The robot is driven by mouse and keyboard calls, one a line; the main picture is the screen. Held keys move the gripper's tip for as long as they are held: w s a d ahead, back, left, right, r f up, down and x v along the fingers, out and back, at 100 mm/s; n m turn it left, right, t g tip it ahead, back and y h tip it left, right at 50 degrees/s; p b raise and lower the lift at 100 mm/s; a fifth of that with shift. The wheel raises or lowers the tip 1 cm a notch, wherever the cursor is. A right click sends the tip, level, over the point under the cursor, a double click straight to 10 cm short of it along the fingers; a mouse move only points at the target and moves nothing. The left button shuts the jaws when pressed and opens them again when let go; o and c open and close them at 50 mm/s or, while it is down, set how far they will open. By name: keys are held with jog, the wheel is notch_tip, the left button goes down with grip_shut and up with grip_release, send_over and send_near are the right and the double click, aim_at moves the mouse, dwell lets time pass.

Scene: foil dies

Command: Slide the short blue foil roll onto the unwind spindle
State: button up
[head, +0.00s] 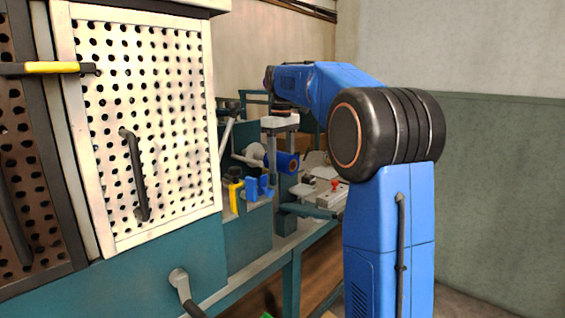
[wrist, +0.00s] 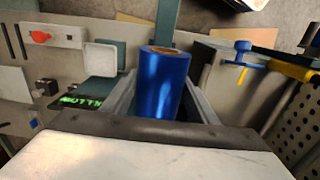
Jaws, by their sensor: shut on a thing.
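The short blue foil roll (head: 284,162) has a brown core showing at its end. In the wrist view the roll (wrist: 161,85) lies lengthwise between my two fingers. My gripper (head: 281,148) points down over the bench and is shut on the roll; the fingers also show in the wrist view (wrist: 158,98). In the head view a pale grey rounded part (head: 254,154), possibly the unwind spindle, is just left of the roll. I cannot tell whether the roll touches it, and no spindle rod is clearly visible.
Blue (head: 258,187) and yellow (head: 235,190) holders stand at the near bench edge. A perforated white panel with a handle (head: 135,175) blocks the left. A plate with a red knob (head: 334,186) lies right of the roll. A green-lettered display (wrist: 82,101) shows beside the fingers.

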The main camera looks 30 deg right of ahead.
jog(key=shift+w+a, duration=0.35)
jog(key=shift+w, duration=0.65)
jog(key=shift+w+a, duration=0.35)
jog(key=shift+w, duration=0.65)
jog(key=shift+w+a, duration=0.35)
jog(key=shift+w, duration=0.65)
jog(key=o, duration=1.4)
